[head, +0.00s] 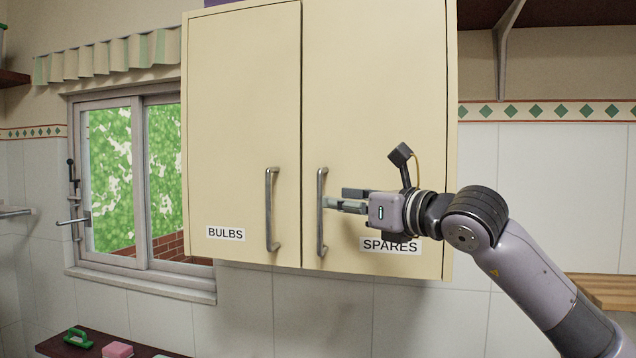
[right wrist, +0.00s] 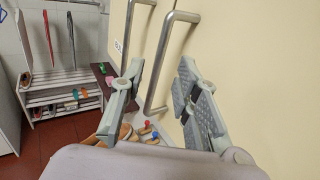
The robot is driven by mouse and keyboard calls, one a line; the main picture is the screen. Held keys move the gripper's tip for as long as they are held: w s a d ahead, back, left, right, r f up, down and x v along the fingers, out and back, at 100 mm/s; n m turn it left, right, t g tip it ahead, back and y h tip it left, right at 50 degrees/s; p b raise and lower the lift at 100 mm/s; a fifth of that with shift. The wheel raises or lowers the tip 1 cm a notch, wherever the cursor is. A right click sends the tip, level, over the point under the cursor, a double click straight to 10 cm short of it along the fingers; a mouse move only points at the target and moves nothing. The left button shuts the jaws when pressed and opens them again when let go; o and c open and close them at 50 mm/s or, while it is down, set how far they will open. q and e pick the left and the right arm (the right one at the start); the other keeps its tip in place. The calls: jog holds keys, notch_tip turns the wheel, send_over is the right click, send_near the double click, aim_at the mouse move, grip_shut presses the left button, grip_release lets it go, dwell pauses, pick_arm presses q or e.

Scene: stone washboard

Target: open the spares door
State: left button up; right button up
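The cream spares door (head: 375,110) is the right-hand door of a wall cabinet and is shut. It bears a white SPARES label (head: 391,246), partly covered by my right arm. Its vertical metal bar handle (head: 320,225) is near the door's left edge. My right gripper (head: 343,201) reaches in from the right, its fingertips close to this handle. In the right wrist view the fingers (right wrist: 160,82) are apart, with the spares handle (right wrist: 163,62) showing in the gap between them; I cannot tell whether they touch it. My left gripper is not in view.
The shut bulbs door (head: 235,110) with its own handle (head: 270,208) is directly left. A window (head: 140,265) is farther left. A dark red surface below holds a green brush (head: 77,338) and a pink block (head: 117,350). A wooden shelf (head: 605,290) is at right.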

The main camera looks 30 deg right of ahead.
jog(key=w+p, duration=0.3)
jog(key=w, duration=0.3)
jog(key=shift+w+a, duration=0.3)
jog(key=shift+a, duration=0.1)
jog(key=c, duration=0.4)
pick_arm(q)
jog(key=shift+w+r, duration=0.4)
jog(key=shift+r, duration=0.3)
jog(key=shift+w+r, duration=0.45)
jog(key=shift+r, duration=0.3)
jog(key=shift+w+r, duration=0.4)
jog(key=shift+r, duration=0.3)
pick_arm(e)
grip_shut()
